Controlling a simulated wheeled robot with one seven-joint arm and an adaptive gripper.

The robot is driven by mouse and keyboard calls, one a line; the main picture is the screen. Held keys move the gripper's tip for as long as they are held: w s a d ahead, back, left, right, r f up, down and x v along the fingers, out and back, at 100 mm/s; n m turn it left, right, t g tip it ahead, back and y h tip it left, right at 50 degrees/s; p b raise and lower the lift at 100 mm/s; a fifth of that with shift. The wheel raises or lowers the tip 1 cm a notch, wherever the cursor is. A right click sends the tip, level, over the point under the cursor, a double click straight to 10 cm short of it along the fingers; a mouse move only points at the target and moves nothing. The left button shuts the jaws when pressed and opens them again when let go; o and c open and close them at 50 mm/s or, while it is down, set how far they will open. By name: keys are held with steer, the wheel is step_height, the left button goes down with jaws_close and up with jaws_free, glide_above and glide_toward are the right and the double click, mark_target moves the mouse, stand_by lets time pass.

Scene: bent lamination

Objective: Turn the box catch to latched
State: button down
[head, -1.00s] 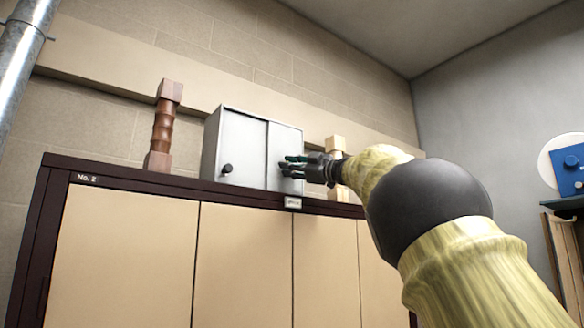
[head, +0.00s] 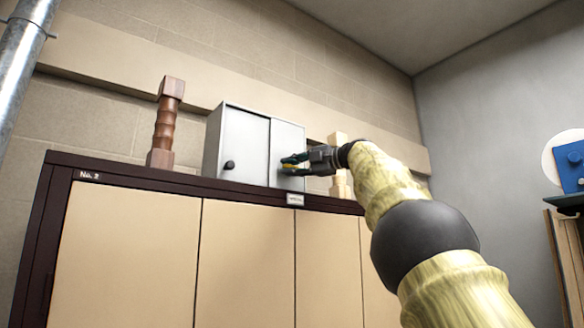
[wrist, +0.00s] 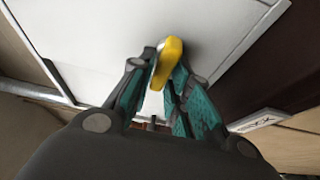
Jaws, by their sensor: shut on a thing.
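The grey box (head: 238,130) stands on top of the cabinet, with a round black knob (head: 229,166) on its left panel. The yellow catch (wrist: 167,60) shows in the wrist view against the box's pale face (wrist: 110,30). In the head view only a bit of yellow shows at my gripper's tips. My gripper (head: 288,165) is at the box's right panel. In the wrist view my gripper (wrist: 155,75) has its teal-padded fingers closed on the catch, one on each side. The fingers hide the catch's lower part.
The box stands on a dark-topped cabinet (head: 120,168) with beige doors. A brown turned wooden post (head: 163,125) stands left of the box. A pale wooden post (head: 340,185) stands close behind my gripper on the right. A small label (head: 295,199) sits on the cabinet edge.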

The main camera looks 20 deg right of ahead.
stand_by(0.3)
steer(key=c, duration=1.5)
jaws_free()
steer(key=shift+d, duration=0.1)
steer(key=shift+s, duration=0.1)
steer(key=v, duration=1.2)
steer(key=shift+d, duration=0.1)
